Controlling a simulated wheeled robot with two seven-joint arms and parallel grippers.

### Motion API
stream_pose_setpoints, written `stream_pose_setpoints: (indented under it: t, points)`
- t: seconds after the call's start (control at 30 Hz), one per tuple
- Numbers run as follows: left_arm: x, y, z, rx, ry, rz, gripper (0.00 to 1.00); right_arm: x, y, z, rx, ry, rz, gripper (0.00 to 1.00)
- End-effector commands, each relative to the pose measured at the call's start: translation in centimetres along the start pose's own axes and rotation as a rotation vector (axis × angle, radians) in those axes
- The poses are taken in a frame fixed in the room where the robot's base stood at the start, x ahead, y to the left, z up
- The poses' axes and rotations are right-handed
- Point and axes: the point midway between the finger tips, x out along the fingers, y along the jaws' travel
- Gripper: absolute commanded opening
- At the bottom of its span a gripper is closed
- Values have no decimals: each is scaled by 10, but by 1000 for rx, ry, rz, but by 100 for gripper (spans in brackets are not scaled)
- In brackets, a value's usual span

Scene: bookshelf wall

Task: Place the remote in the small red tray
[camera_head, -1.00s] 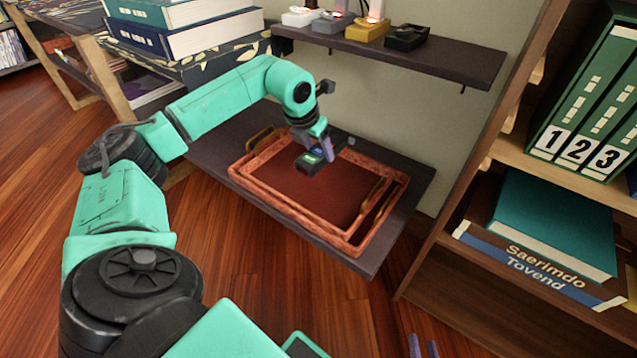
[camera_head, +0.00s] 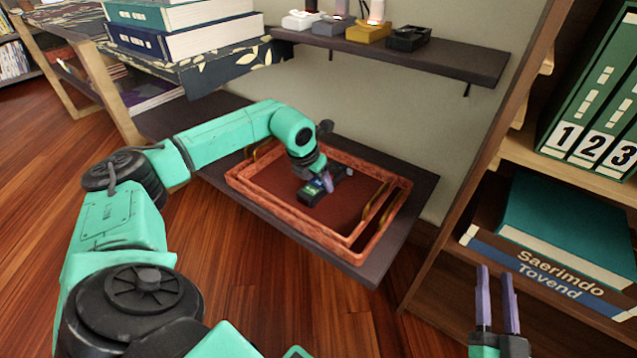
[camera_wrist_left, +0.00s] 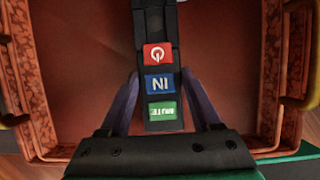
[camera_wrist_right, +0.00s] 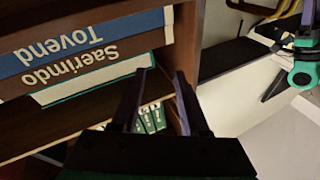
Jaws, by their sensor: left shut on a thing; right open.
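The remote (camera_head: 309,196) is black with red, blue and green buttons, which show clearly in the left wrist view (camera_wrist_left: 158,83). My left gripper (camera_head: 326,182) is shut on the remote, its fingers on both sides near the blue and green buttons. The remote is low within the small red tray (camera_head: 277,188), over its dark red floor; I cannot tell if it touches the floor. The small tray sits inside a larger red tray (camera_head: 404,200). My right gripper (camera_head: 495,271) is open and empty, in front of the bookcase.
The trays rest on a dark low shelf (camera_head: 407,168). A higher dark shelf (camera_head: 450,58) with small objects overhangs the back. A bookcase with numbered green binders (camera_head: 590,110) and lying books (camera_head: 555,225) stands at the right.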

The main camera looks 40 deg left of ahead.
Motion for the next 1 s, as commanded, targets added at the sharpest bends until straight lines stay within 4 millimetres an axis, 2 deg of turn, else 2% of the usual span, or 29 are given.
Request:
stream_pose_setpoints:
  t: [0.1,0.93,0.97,1.0]
  points:
    - [1,0,0,0,-2,0,0,3,0,-7,-5,22,-3,45]
    - [5,0,-2,1,0,0,0,8,-1,-20,-18,62,-10,45]
    - [6,0,-2,1,1,0,76,9,-1,-22,-18,65,-10,45]
    - [6,0,-3,1,2,0,91,9,-1,-22,-18,67,-11,45]
